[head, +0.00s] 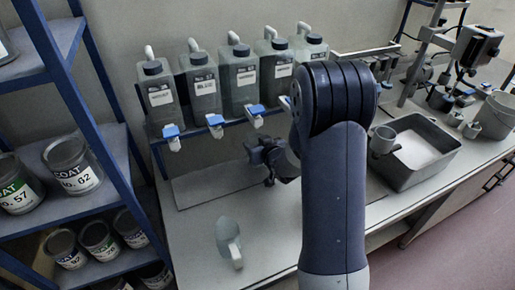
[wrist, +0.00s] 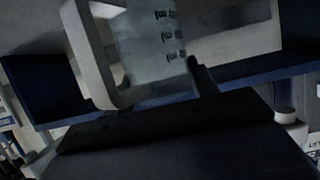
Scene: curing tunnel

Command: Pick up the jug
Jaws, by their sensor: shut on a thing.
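My gripper (head: 258,152) is dark and sits in front of the canister shelf, partly behind my arm. In the wrist view, a see-through jug (wrist: 150,50) with dark markings and a thick pale handle is close up at the dark fingers (wrist: 200,80), and my gripper is shut on it. Its lower contact and far side are hidden. In the head view I cannot make this jug out; my arm covers that area.
Several labelled canisters (head: 201,85) with blue-and-white taps stand on a shelf behind my gripper. A grey tub (head: 415,176) with a grey vessel (head: 383,141) at its edge is on the right. A rack (head: 62,60) with paint cans stands left. The bench front left is mostly clear.

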